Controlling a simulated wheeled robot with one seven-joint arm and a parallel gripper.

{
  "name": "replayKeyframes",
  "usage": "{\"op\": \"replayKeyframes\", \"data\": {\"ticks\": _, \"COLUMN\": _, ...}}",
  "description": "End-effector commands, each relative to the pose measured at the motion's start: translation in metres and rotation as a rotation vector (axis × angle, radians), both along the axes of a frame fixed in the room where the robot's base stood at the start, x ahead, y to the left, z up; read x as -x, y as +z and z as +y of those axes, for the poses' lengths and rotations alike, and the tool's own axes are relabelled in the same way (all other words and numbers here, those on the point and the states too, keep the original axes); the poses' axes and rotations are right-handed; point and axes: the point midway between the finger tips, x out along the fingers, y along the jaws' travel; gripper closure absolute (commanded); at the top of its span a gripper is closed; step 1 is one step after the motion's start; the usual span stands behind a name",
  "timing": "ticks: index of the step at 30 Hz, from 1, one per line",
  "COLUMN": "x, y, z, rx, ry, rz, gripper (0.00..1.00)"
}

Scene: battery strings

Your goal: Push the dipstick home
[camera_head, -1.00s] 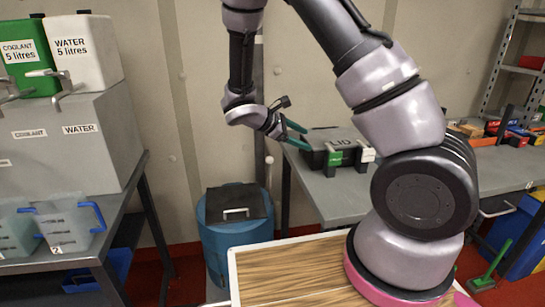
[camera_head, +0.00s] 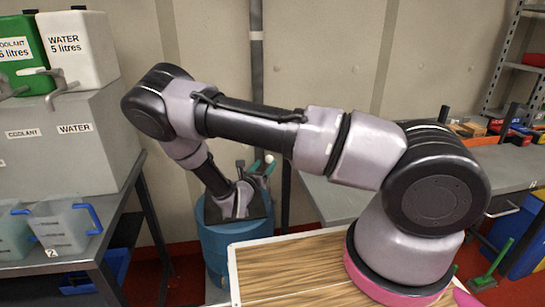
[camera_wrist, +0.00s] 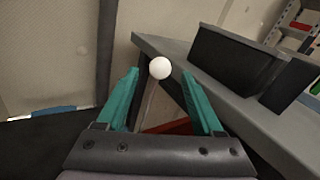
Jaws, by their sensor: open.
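The dipstick shows as a white ball knob (camera_head: 269,158) beside the blue drum (camera_head: 228,247). In the wrist view the knob (camera_wrist: 160,68) tops a thin rod running down. My gripper (camera_head: 263,167) is over the right side of the drum at the knob. In the wrist view my gripper (camera_wrist: 160,76) is open, its green fingers on either side of the knob and rod. I cannot tell whether the knob lies between the fingertips or just beyond them. The rod's lower end is hidden.
The grey bench (camera_head: 330,202) stands to the right of the drum, with a black case (camera_wrist: 230,58) on it. The left bench (camera_head: 62,257) carries clear jugs. A pipe (camera_head: 256,60) runs up the wall behind my arm.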

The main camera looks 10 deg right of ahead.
Motion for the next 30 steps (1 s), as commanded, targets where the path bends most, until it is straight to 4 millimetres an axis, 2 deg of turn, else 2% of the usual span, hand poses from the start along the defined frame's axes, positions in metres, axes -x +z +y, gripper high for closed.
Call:
{"op": "replayKeyframes", "data": {"ticks": 6, "x": -0.036, "y": 0.000, "z": -0.025, "rx": -0.002, "ry": -0.004, "rz": 0.000, "gripper": 0.31}}
{"op": "replayKeyframes", "data": {"ticks": 12, "x": -0.058, "y": 0.000, "z": -0.039, "rx": -0.003, "ry": -0.002, "rz": 0.000, "gripper": 0.31}}
{"op": "replayKeyframes", "data": {"ticks": 24, "x": -0.065, "y": 0.000, "z": -0.043, "rx": -0.002, "ry": -0.001, "rz": 0.001, "gripper": 0.31}}
{"op": "replayKeyframes", "data": {"ticks": 25, "x": -0.065, "y": 0.000, "z": -0.043, "rx": -0.002, "ry": -0.001, "rz": 0.001, "gripper": 0.39}}
{"op": "replayKeyframes", "data": {"ticks": 27, "x": -0.065, "y": 0.000, "z": -0.043, "rx": -0.003, "ry": -0.001, "rz": 0.000, "gripper": 0.66}}
{"op": "replayKeyframes", "data": {"ticks": 30, "x": -0.065, "y": 0.000, "z": -0.043, "rx": -0.003, "ry": -0.001, "rz": 0.000, "gripper": 1.00}}
